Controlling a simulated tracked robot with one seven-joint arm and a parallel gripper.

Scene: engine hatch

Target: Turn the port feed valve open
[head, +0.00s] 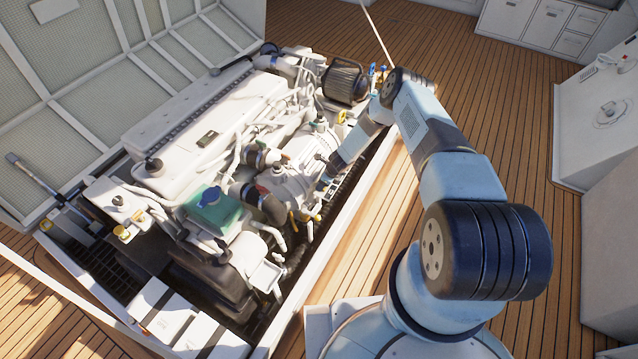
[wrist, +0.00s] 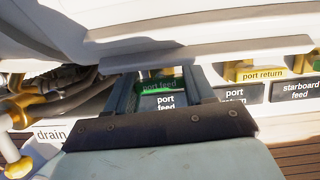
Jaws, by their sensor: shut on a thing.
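The port feed valve (wrist: 160,85) shows a green handle marked "port feed" in the wrist view, above a black "port feed" label (wrist: 164,102). My gripper (wrist: 161,78) is shut on this handle, with one finger on each side of it. The fingertips and the handle's upper part are partly hidden under a white engine part. In the head view my gripper (head: 322,183) reaches down at the right side of the engine. The valve itself is too small and covered to make out there.
Right of my gripper are the yellow port return valve (wrist: 252,73) and the starboard feed label (wrist: 300,90). A drain label (wrist: 52,135) and yellow fitting (wrist: 17,112) lie left. A white engine casing (wrist: 190,18) overhangs closely. Wooden deck (head: 500,110) lies open right of the hatch.

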